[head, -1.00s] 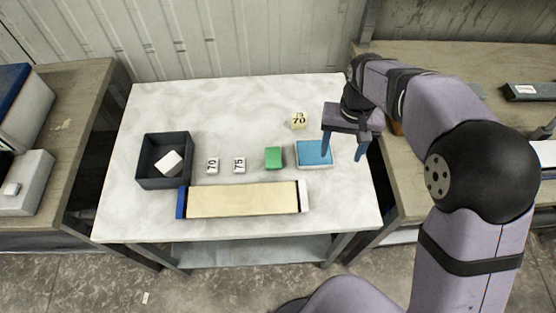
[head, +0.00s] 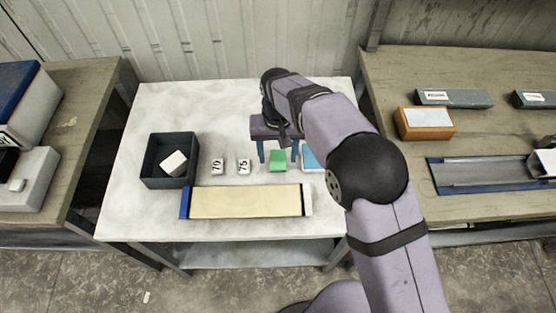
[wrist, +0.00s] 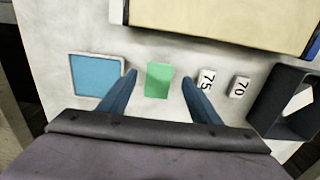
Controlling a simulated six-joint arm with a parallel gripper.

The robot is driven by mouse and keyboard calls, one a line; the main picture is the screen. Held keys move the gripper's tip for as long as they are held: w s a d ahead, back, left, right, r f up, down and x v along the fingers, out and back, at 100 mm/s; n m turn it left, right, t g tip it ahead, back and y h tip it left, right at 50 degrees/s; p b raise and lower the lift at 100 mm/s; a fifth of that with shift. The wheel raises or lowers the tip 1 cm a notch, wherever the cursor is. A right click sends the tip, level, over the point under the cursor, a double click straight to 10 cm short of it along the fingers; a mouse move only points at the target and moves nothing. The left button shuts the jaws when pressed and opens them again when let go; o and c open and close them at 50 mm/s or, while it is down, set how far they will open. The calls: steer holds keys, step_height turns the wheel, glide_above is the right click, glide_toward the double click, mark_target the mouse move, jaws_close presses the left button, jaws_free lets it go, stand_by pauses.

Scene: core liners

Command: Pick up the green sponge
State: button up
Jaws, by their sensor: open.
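The green sponge (head: 278,161) is a small green block on the white marbled table, right of the block marked 75. In the wrist view the green sponge (wrist: 159,80) lies just beyond the fingertips, between their lines. My gripper (head: 278,161) is open and empty, pointing down, with one finger on each side of the sponge in the head view. In the wrist view my gripper (wrist: 159,76) shows both blue fingers spread apart. I cannot tell how high the fingertips are above the table.
A blue pad (wrist: 97,75) lies beside the sponge, partly hidden by my arm in the head view. Blocks marked 75 (head: 243,166) and 70 (head: 217,167) stand left. A dark box (head: 155,181) holds a white block (head: 174,162). A long cream core liner (head: 245,202) lies in front.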

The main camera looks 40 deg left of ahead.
mark_target(278, 163)
steer(key=shift+w+f+p, duration=0.1)
steer(key=shift+f+p, duration=1.1)
steer(key=shift+f, duration=1.4)
steer(key=c, duration=1.1)
